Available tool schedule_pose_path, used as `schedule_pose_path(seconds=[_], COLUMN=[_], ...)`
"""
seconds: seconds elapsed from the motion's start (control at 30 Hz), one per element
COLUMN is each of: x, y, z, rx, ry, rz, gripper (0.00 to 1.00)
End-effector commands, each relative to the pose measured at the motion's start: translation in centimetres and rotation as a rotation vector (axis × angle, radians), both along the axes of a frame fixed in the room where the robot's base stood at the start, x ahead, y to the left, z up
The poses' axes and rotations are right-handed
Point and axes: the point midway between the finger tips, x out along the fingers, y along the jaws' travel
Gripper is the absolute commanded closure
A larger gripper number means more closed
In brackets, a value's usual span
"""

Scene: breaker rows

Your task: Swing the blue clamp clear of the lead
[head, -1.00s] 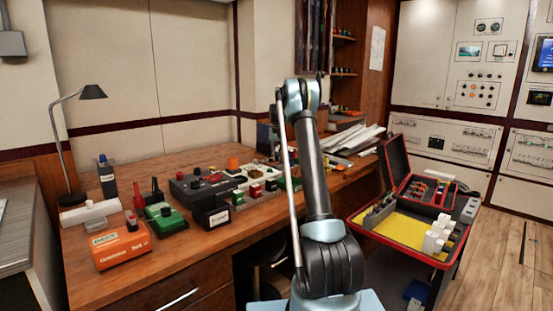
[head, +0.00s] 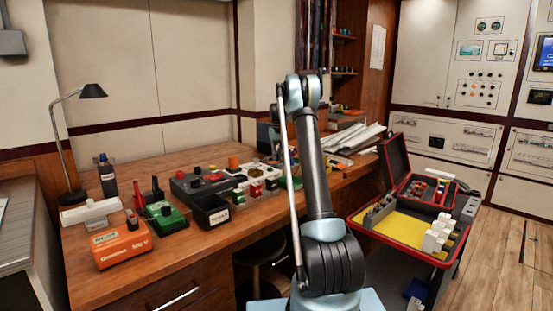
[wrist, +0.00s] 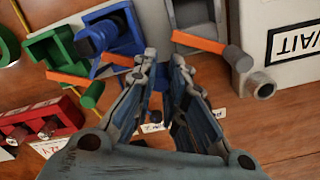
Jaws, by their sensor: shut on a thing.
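In the wrist view, the blue clamp has a blue block (wrist: 128,22) with a short orange bar (wrist: 118,60) beside it. A dark blue ribbed plug (wrist: 90,42), apparently the lead's end, lies at the block's left. My gripper (wrist: 164,60) has its two fingers close together at the bar's right end. A small dark blue part shows low between them, apparently the clamp's handle; the fingers hide most of it. In the head view my arm hides the gripper and this clamp.
A green clamp (wrist: 50,48) and red block (wrist: 40,120) lie left of the fingers. A grey clamp (wrist: 195,15) and a white box (wrist: 285,40) marked WAIT stand to the right. Wooden desk (wrist: 280,120) shows bare at right.

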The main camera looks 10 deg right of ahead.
Motion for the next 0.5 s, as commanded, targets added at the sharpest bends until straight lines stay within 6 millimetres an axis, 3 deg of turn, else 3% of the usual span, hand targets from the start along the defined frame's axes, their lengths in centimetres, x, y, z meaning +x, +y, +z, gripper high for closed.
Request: schedule_pose_path(seconds=[0.03, 0.1, 0.17, 0.5], x=[-0.01, -0.01, -0.01, 0.00], y=[0.00, 0.00, 0.00, -0.01], z=[0.03, 0.03, 0.02, 0.05], rx=[0.000, 0.000, 0.000, 0.000], ry=[0.000, 0.000, 0.000, 0.000], rz=[0.000, 0.000, 0.000, -0.001], gripper=[1.00, 0.77, 0.66, 0.66])
